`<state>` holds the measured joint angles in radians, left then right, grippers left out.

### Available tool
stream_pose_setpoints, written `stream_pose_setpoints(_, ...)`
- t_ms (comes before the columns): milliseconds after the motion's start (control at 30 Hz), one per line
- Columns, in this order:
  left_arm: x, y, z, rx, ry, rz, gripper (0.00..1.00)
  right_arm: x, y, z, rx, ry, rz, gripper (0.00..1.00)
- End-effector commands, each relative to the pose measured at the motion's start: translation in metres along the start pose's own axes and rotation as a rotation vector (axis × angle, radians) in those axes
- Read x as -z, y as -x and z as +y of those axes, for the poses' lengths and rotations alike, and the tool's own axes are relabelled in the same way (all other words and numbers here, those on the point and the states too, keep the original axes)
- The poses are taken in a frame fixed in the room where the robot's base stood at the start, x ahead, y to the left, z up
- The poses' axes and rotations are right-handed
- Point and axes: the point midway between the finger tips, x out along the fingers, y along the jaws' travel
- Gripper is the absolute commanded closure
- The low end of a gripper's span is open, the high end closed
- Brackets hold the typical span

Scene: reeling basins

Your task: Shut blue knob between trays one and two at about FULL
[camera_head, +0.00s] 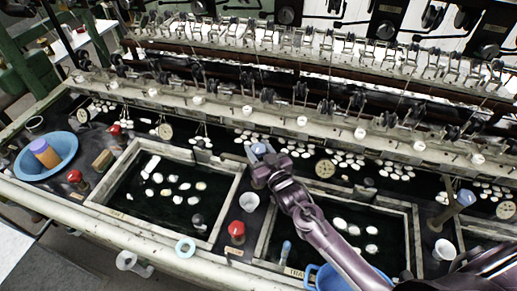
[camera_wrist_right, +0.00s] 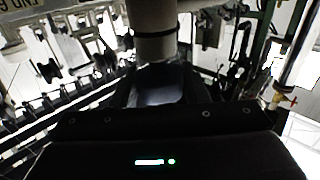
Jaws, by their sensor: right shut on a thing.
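The blue knob (camera_head: 259,148) stands between the left tray (camera_head: 232,195) and the middle tray (camera_head: 262,235), near their back corners. Only its blue top shows, and its lower part is hidden by my gripper. My right gripper (camera_head: 262,165) is shut on the knob, with its arm reaching in from the lower right across the middle tray. In the right wrist view, the dark gripper body fills the lower part and a pale cylinder (camera_wrist_right: 155,35) stands beyond it. The knob's setting cannot be read. My left gripper is not in view.
A red knob (camera_head: 237,230) and a white cup (camera_head: 249,202) stand between the trays, in front of my gripper. Another blue knob (camera_head: 465,198) is at the right. A blue bowl (camera_head: 66,150) sits far left. Reeling machinery runs along the back.

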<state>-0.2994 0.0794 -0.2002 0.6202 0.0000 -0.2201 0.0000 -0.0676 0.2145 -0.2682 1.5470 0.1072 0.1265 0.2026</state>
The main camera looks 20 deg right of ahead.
Motion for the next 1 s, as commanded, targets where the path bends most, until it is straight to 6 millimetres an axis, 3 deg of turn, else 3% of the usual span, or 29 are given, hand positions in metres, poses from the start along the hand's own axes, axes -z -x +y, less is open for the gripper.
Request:
stream_pose_setpoints(333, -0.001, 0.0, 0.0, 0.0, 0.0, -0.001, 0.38, 0.0, 0.0, 0.001, -0.005, 0.0, 0.0, 0.82)
stream_pose_setpoints(367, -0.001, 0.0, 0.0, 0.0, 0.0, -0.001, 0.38, 0.0, 0.0, 0.001, -0.005, 0.0, 0.0, 0.58)
stream_pose_setpoints(533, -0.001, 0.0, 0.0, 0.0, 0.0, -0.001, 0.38, 0.0, 0.0, 0.001, -0.004, 0.0, 0.0, 0.38)
stream_pose_setpoints(833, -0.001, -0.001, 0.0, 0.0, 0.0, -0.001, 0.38, -0.001, 0.002, 0.0, -0.003, 0.0, 0.0, 0.38)
stream_pose_setpoints(1000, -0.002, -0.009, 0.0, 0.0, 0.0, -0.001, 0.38, -0.003, 0.021, 0.0, -0.003, 0.0, -0.001, 0.38)
